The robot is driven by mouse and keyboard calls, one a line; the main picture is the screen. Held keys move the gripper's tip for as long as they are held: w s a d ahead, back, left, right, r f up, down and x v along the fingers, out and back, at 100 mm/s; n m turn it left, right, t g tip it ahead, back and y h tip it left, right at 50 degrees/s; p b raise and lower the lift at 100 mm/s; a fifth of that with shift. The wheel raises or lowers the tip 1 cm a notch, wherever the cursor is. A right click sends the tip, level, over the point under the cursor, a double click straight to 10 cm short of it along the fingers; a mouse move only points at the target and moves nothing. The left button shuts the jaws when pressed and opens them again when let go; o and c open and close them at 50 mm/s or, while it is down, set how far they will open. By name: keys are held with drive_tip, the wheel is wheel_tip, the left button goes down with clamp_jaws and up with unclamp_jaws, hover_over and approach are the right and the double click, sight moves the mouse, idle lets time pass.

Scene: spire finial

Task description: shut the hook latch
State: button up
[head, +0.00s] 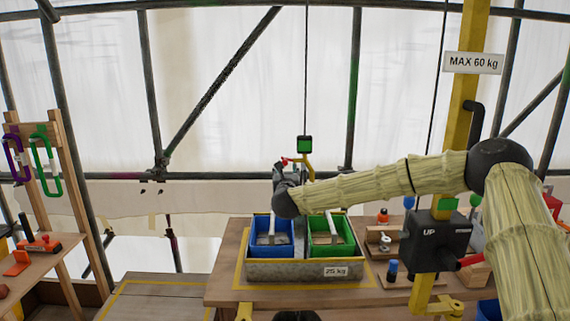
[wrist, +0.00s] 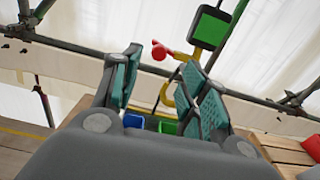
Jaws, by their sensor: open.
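The yellow hook (head: 310,169) hangs on a cable under a dark block with a green face (head: 304,145). It also shows in the wrist view (wrist: 168,97), below the green-faced block (wrist: 208,28). The latch's red knob (head: 285,161) sticks out to the left of the hook on a short yellow arm; it also shows in the wrist view (wrist: 159,50). My gripper (head: 281,168) is open and empty, close to the knob. In the wrist view its teal-padded fingers (wrist: 162,62) stand apart, with the knob seen beyond their tips. Contact cannot be told.
Below the hook, a grey metal tray (head: 300,271) marked 25 kg holds a blue bin (head: 271,252) and a green bin (head: 345,250) on the wooden table (head: 225,260). A yellow post (head: 466,90) with an UP control box (head: 435,241) stands right. A wooden rack (head: 62,150) stands left.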

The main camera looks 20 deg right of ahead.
sight(285, 164)
drive_tip(key=p+x, duration=0.3)
drive_tip(key=x, duration=0.5)
drive_tip(key=shift+w+f, duration=0.1)
drive_tip(key=shift+w, duration=0.2)
drive_tip(key=shift+c, duration=0.2)
clamp_jaws()
